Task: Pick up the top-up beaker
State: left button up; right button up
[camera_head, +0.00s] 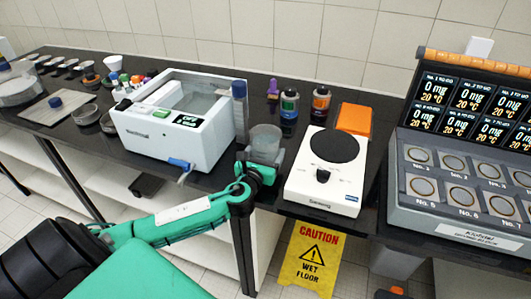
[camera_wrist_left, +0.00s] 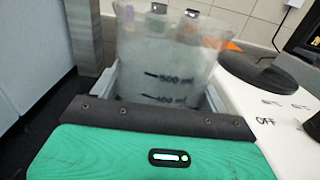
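The top-up beaker, a clear graduated beaker (camera_head: 265,139), is at the bench's front edge, between the white bath and the hot plate. It looks upright. My left gripper (camera_head: 261,162) is at it, with one finger on each side. In the left wrist view the beaker (camera_wrist_left: 165,62) fills the space between the fingers of the gripper (camera_wrist_left: 162,92), and its volume marks face me. The fingers are very close to its wall; I cannot tell whether they press on it. Its base is hidden behind the gripper. My right gripper is not in view.
A white hot plate (camera_head: 323,186) stands close on the right, a white water bath (camera_head: 160,139) on the left. A multi-position balance unit (camera_head: 455,185) is at far right. A yellow caution sign (camera_head: 311,262) is below.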

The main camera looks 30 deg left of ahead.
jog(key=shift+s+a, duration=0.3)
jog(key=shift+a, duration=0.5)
